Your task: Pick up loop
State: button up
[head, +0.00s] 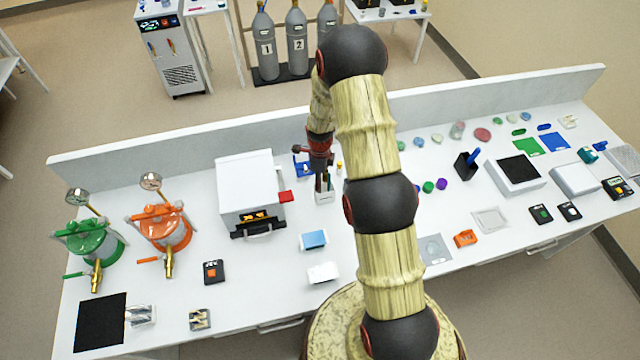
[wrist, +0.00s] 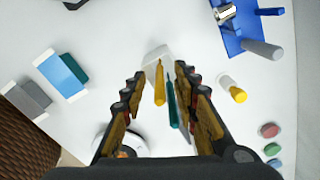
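A small white holder (head: 323,198) stands on the bench just below my gripper (head: 320,168) in the head view. In the wrist view the holder (wrist: 156,56) shows between and beyond my gripper's fingertips (wrist: 160,74). A yellow-handled tool (wrist: 159,86) and a teal-handled tool (wrist: 171,102) rise from it toward the camera, between the two fingers. I cannot tell which of them is the loop, as their lower ends are hidden. The fingers are apart, one on each side of the tools, and I see no grip on either.
A blue rack (head: 302,168) stands behind the holder. A white furnace-like box (head: 246,190) with a red part is at left. A blue and white box (head: 314,239) lies in front. A small yellow-and-white vial (wrist: 238,94) stands right of the fingers in the wrist view.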

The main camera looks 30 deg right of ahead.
jog(key=shift+c, duration=1.4)
grip_shut()
